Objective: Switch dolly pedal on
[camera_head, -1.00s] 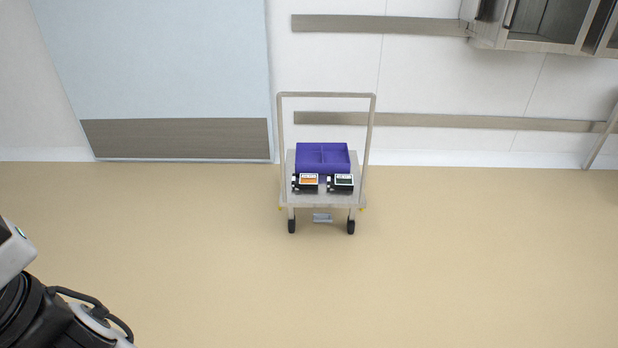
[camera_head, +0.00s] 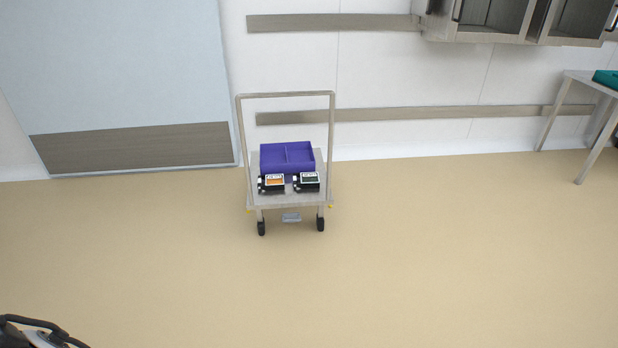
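The dolly (camera_head: 328,192) stands upright on the floor near the wall, left of the picture's middle. It has a grey flat deck, a tall push handle and dark wheels. The small grey pedal (camera_head: 291,217) sits low at the dolly's near side, between the two front wheels. Whether the pedal is pressed or raised is too small to tell. My gripper is out of view; only a bit of my arm shows at the bottom left corner, well apart from the dolly.
A purple divided bin (camera_head: 287,158) and two dark boxes with orange (camera_head: 272,184) and green (camera_head: 306,182) labels ride on the dolly. A table (camera_head: 583,78) stands at the right and cabinets (camera_head: 480,38) hang above. The tan floor before the dolly is clear.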

